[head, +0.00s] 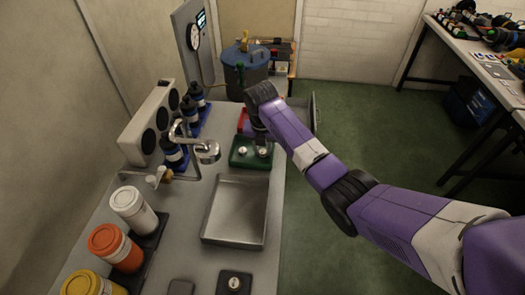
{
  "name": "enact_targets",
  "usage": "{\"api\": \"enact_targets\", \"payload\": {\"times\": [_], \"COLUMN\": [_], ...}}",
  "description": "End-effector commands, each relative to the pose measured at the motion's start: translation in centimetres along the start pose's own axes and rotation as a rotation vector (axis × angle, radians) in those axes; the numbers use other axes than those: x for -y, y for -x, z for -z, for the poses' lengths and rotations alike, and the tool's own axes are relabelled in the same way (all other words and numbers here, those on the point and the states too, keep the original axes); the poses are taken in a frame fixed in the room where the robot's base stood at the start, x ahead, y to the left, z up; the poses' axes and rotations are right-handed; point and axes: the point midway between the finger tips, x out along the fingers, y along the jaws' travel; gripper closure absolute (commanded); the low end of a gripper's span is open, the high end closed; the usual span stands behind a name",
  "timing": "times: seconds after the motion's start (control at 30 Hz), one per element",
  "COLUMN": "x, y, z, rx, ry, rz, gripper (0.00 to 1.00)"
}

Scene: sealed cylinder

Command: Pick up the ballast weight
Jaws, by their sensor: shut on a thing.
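My gripper (259,133) reaches down over the green tray (240,163) on the grey bench, left of the picture's middle. It is shut on a small dark thing at the tray, which I take to be the ballast weight; the jaws and arm hide most of it. Two small silver round-topped pieces (242,151) show in the tray, just in front of the gripper. I cannot tell if the held thing still touches the tray.
Dark bottles (174,155) and lidded jars (133,210) line the left side. A blue-grey drum (245,70) stands behind. A red and purple piece (245,123) sits beside my gripper.

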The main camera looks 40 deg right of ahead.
Motion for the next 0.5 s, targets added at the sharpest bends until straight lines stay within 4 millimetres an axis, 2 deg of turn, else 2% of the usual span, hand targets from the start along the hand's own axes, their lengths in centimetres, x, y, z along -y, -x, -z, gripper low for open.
{"api": "enact_targets", "payload": {"times": [0.27, 0.5], "x": [0.0, -0.1], "y": [2.6, 7.2], "z": [-0.5, -1.3], "rx": [0.004, 0.006], "ry": [0.000, 0.000], "rz": [-0.003, -0.003], "gripper": [1.00, 1.00]}}
